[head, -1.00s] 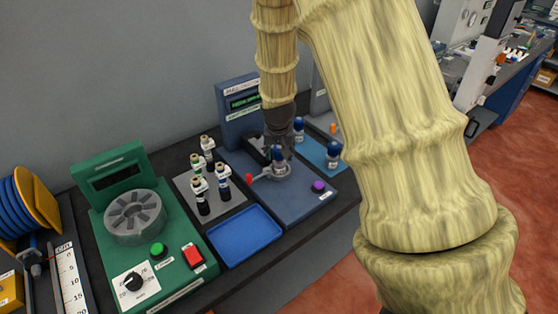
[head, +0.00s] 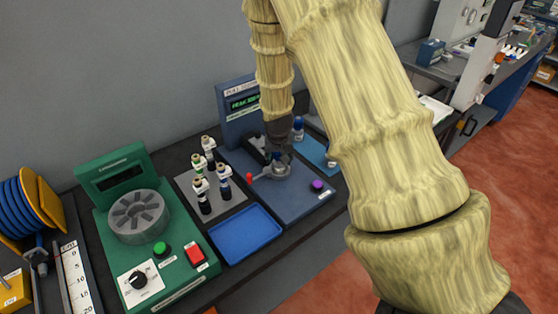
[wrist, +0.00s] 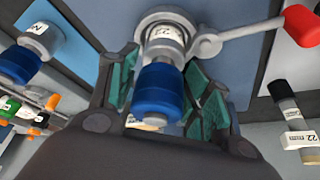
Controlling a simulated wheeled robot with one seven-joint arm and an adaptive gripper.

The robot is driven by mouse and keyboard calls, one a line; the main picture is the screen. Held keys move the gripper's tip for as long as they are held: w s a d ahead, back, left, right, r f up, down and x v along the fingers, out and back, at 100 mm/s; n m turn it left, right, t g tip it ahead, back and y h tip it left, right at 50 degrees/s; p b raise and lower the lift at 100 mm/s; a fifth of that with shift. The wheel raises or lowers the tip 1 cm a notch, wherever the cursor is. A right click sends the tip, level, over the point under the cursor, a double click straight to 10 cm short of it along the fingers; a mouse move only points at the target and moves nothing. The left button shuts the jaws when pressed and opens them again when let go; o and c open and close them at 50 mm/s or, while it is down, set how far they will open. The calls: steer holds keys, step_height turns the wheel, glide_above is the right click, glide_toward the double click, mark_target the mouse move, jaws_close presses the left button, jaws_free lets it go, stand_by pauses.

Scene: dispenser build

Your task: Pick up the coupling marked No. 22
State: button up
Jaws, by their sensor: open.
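The coupling (wrist: 165,38) has a pale body with a label reading 22 and a blue end (wrist: 158,92). It stands in the round holder of the blue tightening station (head: 297,201). My gripper (wrist: 161,84) is open, with one green-padded finger on each side of the coupling; I cannot tell whether either pad touches it. In the head view my gripper (head: 279,147) is right over the holder and hides part of the coupling. Another blue-ended piece (wrist: 32,50), its label only partly readable, stands to the left in the wrist view.
A lever with a red knob (wrist: 302,25) reaches out from the holder. An empty blue tray (head: 245,234), several vials (head: 205,188) and a green machine (head: 150,235) are to the left in the head view.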

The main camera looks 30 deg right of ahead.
jaws_close()
steer(key=shift+r, duration=0.1)
